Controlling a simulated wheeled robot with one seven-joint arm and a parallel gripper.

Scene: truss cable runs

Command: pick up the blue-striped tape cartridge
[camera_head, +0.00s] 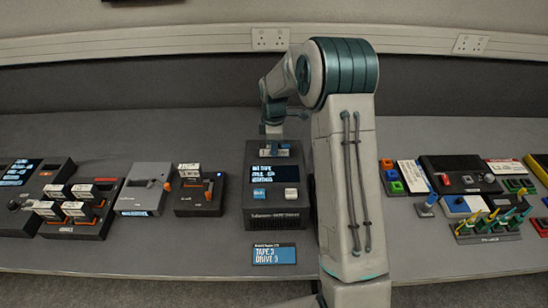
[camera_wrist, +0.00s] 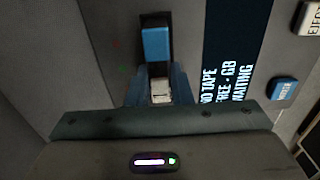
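A blue block with a white block beside it, likely the blue-striped tape cartridge (camera_wrist: 155,43), shows at a dark slot in the wrist view. The slot is in the top of a dark tape drive (camera_head: 278,217). My gripper (camera_wrist: 158,88) points down over the drive's far end, with its fingers on either side of the white block. The frames do not show clearly whether the fingers touch it. The drive's screen (camera_head: 267,175) reads "NO TAPE" and "WAITING" in the wrist view. In the head view, my gripper (camera_head: 273,148) and arm hide most of the slot.
A rack (camera_head: 75,229) with several white-labelled cartridges stands at the left. A grey device (camera_head: 143,190) and a small dark unit (camera_head: 200,207) stand between rack and drive. A blue label card (camera_head: 274,254) lies in front. Switch panels and a cable-filled block (camera_head: 487,238) are at the right.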

